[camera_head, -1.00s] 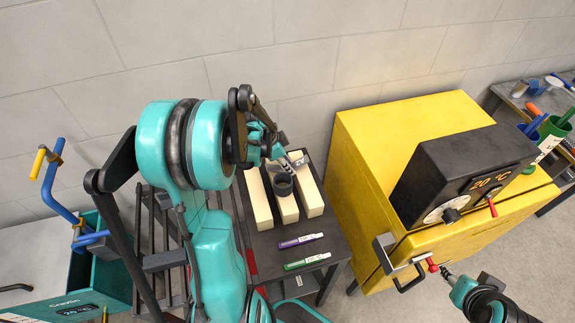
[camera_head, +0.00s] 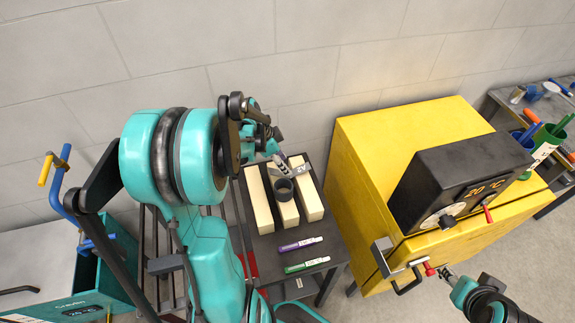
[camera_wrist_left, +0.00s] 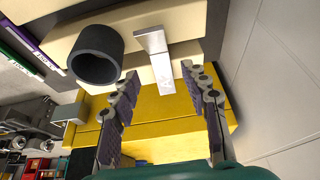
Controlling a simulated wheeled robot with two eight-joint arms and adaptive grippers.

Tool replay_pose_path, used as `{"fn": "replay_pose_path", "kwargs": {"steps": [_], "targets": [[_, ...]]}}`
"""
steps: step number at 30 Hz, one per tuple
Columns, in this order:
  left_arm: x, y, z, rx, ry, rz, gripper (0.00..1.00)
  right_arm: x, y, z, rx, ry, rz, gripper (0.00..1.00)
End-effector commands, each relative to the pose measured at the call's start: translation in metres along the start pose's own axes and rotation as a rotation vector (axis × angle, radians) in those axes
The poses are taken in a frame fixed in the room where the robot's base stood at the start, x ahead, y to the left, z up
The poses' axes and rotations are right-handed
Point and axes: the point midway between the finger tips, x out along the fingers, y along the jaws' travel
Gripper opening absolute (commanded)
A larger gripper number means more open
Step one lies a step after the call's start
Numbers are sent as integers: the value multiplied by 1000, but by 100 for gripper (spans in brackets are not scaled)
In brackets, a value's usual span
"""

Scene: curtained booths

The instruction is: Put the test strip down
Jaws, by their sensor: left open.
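The pale test strip (camera_head: 300,168) with dark lettering lies at the far end of the cream blocks, beside a dark round cup (camera_head: 284,190). In the left wrist view the strip (camera_wrist_left: 160,62) shows as a bent pale piece, with the cup (camera_wrist_left: 96,54) to its left. My left gripper (camera_head: 281,163) is over the far end of the blocks. In the left wrist view its two fingers stand apart on either side of the strip's near end, with visible gaps. My right gripper (camera_head: 443,272) is by the red knob on the yellow cabinet; its jaws are too small to read.
The cream blocks (camera_head: 259,205) stand on a dark table. A purple marker (camera_head: 300,244) and a green marker (camera_head: 306,265) lie at its front. The yellow cabinet (camera_head: 390,135), bearing a black control box (camera_head: 455,170), stands close on the right. A wall is behind.

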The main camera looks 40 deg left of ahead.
Motion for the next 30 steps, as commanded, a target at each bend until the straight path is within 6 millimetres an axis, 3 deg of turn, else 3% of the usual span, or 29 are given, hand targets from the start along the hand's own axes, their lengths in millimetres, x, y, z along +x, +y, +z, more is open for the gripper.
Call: {"fn": "replay_pose_path", "kwargs": {"steps": [1, 6, 13, 16, 20, 24, 30], "targets": [[-17, 0, -1, -3, 0, -1, 46, -8, 0, -5, 0, 0, 0, 40], [-51, 0, -1, -2, 1, -2, 46, -17, 0, -12, 0, 0, 0, 40], [-73, 1, -2, -3, -1, -2, 46, -22, 0, -16, 0, 0, 0, 40], [-78, 14, -12, -31, -11, -17, 46, -22, 0, -16, 0, 0, 0, 40], [-86, 53, -38, -130, -34, -79, 46, -22, 0, -16, 0, 0, 0, 40], [-95, 110, -64, -279, -18, -184, 46, -22, 0, -16, 0, 0, 0, 40], [-101, 175, -78, -464, 97, -296, 46, -22, 0, -16, 0, 0, 0, 40]]}}
